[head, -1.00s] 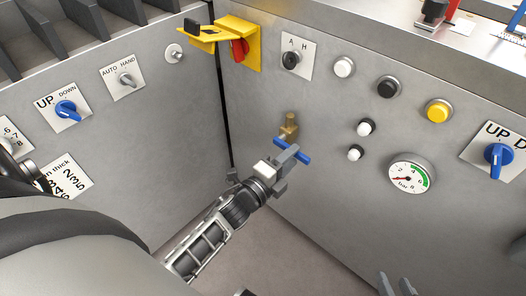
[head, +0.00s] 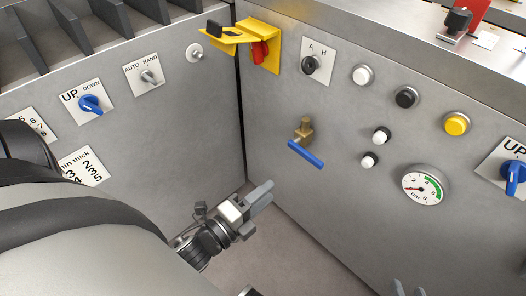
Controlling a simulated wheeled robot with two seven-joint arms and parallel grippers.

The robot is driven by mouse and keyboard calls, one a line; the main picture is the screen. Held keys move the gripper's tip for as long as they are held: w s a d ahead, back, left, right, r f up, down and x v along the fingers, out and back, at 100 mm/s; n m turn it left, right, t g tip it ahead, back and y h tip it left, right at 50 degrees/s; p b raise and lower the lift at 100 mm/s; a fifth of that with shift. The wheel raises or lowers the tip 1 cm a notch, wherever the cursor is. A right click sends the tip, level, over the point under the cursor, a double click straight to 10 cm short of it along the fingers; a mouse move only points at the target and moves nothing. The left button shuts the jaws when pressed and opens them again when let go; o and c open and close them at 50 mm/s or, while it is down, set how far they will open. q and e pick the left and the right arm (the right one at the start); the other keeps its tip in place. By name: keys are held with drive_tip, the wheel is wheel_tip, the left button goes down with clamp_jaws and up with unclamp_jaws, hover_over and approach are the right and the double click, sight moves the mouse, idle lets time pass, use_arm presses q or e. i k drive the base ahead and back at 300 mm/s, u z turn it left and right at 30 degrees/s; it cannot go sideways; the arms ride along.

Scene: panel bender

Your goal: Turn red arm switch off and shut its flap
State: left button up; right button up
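The red arm switch (head: 260,52) is a red knob in a yellow housing (head: 268,38) near the inner corner, high on the right panel. Its yellow flap (head: 219,36) stands open, sticking out to the left with a dark block on it. The knob is partly hidden by the housing, and I cannot read its setting. My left gripper (head: 262,192) is below the switch, in front of the corner, apart from the panels and seemingly empty. Its finger gap is not clear. Only the fingertips of my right gripper (head: 408,290) show at the bottom edge, apart and empty.
A brass valve with a blue lever (head: 305,154) juts from the right panel below the switch. An A/H selector (head: 310,64), several buttons and a pressure gauge (head: 425,187) are to its right. The left panel carries an AUTO/HAND selector (head: 148,76) and a blue UP/DOWN knob (head: 91,104).

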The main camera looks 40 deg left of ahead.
sight(260, 50)
drive_tip(key=u, duration=1.3)
